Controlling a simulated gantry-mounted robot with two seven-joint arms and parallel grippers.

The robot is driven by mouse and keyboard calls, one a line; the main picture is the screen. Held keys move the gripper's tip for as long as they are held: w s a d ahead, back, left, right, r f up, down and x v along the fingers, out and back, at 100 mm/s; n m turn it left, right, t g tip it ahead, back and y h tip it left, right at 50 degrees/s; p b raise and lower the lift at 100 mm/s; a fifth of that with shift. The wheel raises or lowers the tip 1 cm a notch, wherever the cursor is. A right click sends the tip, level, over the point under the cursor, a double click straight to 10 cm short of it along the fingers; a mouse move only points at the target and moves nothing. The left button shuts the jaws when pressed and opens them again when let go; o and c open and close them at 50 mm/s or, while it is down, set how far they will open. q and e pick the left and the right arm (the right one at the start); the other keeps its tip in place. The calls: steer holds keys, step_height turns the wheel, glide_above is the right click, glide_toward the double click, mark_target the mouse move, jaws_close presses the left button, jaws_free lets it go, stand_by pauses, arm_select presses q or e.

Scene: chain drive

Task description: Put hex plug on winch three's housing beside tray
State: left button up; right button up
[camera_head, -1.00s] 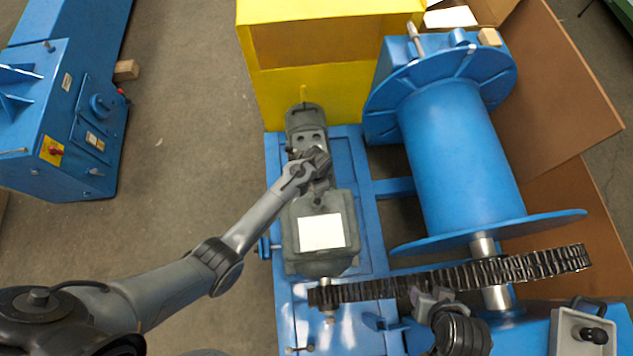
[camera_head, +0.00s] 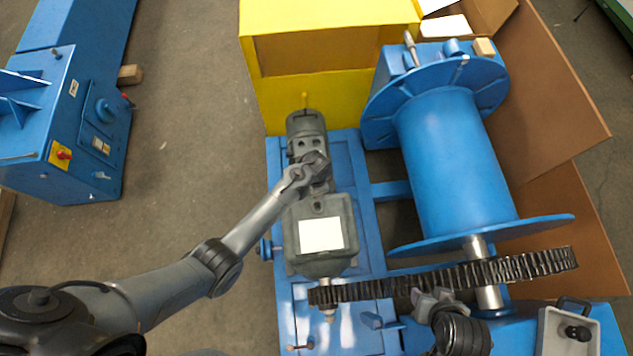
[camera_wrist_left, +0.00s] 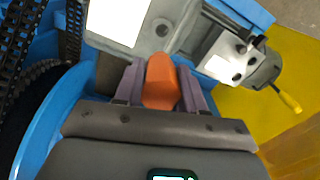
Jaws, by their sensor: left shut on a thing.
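My left gripper (camera_head: 318,165) is over the grey housing (camera_head: 342,243) with a white label, on the blue winch base. In the left wrist view its two fingers (camera_wrist_left: 160,85) are shut on an orange rounded piece (camera_wrist_left: 160,78), close to the housing. I cannot tell whether this piece is the hex plug; its lower end is hidden by the gripper. My right gripper (camera_head: 438,298) is beside the dark chain at the lower right, and its opening is unclear. A grey tray (camera_head: 548,344) with a black knobbed object (camera_head: 578,332) is at the lower right.
A blue drum (camera_head: 457,160) stands right of the housing, and a toothed chain (camera_head: 450,278) crosses below it. A yellow box (camera_head: 325,25) is behind the housing. Another blue machine (camera_head: 75,120) stands at the far left. The floor between is clear.

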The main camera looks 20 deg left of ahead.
arm_select(q)
steer(key=s+d+p, duration=0.2)
steer(key=s+p, duration=0.3)
steer(key=s, duration=0.3)
steer(key=s+d+p, duration=0.3)
steer(key=s+p, duration=0.3)
steer(key=s, duration=0.2)
steer(key=shift+s, duration=0.3)
